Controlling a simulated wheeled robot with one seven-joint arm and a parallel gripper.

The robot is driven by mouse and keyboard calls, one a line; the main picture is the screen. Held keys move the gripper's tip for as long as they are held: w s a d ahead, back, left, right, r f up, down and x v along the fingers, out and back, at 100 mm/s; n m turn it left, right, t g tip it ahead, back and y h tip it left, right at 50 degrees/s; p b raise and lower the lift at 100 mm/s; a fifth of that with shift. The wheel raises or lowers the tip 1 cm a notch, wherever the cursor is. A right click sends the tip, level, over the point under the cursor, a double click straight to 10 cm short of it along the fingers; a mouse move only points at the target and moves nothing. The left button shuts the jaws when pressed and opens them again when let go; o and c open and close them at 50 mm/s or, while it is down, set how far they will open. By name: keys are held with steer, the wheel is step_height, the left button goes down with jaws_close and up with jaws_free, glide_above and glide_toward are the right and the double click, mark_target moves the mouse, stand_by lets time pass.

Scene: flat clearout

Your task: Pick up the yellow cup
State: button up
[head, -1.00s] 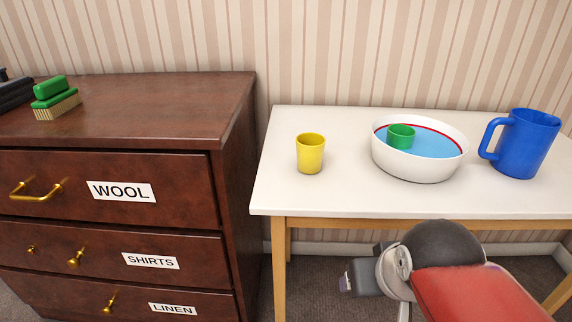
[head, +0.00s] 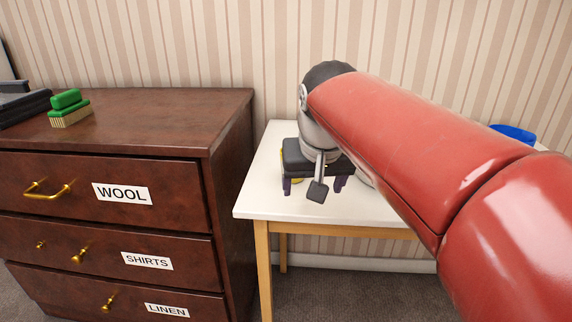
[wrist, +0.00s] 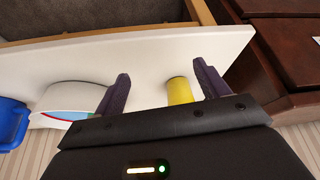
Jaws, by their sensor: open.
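The yellow cup (wrist: 179,91) stands on the white table (wrist: 150,52) and shows between my gripper's two open fingers in the wrist view, nearer the right finger. In the head view only slivers of yellow show, as my gripper (head: 314,184) and arm cover the cup. My gripper (wrist: 158,88) is open and appears empty, with its fingers apart on either side of the cup's line. I cannot tell how far the fingertips are from the cup.
The dark wooden dresser (head: 125,140) stands close to the table's left end, with a green brush (head: 69,108) on top.

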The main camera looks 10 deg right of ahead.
steer(key=shift+m+g, duration=0.4)
steer(key=shift+m, duration=0.3)
steer(key=w+r, duration=0.1)
steer(key=w, duration=0.3)
steer(key=w+r, duration=0.2)
steer(key=w, duration=0.2)
steer(key=w+r, duration=0.1)
steer(key=w, duration=0.2)
steer(key=shift+w+r+p, duration=0.3)
steer(key=shift+w+r, duration=0.05)
steer(key=shift+w, duration=0.05)
steer(key=x, duration=0.4)
steer(key=b+x, duration=0.1)
steer(key=x, duration=0.2)
steer(key=shift+w+a+f, duration=0.2)
steer(key=shift+a+f, duration=0.05)
steer(key=shift+f, duration=0.15)
steer(key=shift+h, duration=0.3)
steer(key=c, duration=1.1)
